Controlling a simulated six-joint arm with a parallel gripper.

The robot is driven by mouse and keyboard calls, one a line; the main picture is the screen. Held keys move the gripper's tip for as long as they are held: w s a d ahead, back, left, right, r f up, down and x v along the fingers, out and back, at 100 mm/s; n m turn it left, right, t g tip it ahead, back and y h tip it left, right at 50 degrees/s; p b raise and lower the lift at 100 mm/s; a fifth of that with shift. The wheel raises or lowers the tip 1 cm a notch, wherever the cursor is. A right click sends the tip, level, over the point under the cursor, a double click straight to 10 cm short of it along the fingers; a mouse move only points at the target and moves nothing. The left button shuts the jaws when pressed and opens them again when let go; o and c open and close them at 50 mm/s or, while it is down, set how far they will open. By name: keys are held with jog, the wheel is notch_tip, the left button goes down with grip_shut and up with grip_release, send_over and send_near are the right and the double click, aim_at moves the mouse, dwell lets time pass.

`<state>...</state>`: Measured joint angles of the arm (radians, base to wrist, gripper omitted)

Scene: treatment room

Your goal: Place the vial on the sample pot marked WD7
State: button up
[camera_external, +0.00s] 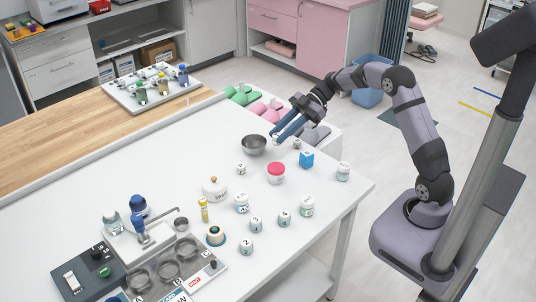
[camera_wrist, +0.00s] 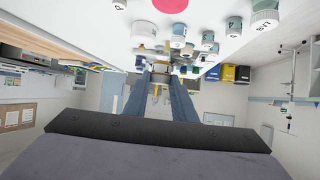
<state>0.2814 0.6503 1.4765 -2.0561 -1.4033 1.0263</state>
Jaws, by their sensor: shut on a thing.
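My gripper (camera_external: 277,138) has blue fingers that point down and left, over the table beside the steel bowl (camera_external: 254,146). In the wrist view its fingers (camera_wrist: 160,72) are nearly together around a small yellowish thing (camera_wrist: 157,89), too small to identify surely as the vial. A slim yellow-capped tube (camera_external: 204,212) stands upright on the table, apart from the gripper. Several labelled pots stand at the front right, including one (camera_external: 307,206) and another (camera_external: 343,172). A large pot (camera_wrist: 265,22) in the wrist view has a label that may read WD7, but I cannot tell surely.
A tray of bottles (camera_external: 150,88) lies at the back. Apparatus (camera_external: 150,245) fills the front left. The left middle is clear.

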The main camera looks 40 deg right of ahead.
jog(key=shift+r+m+t, duration=0.1)
jog(key=shift+m+t, duration=0.2)
jog(key=shift+m, duration=0.1)
send_over(281, 165)
jog(key=shift+f+p, duration=0.35)
jog(key=shift+f, duration=2.9)
jog(key=shift+f, duration=0.1)
jog(key=shift+f, duration=1.75)
jog(key=shift+f, duration=0.15)
jog(key=o, duration=1)
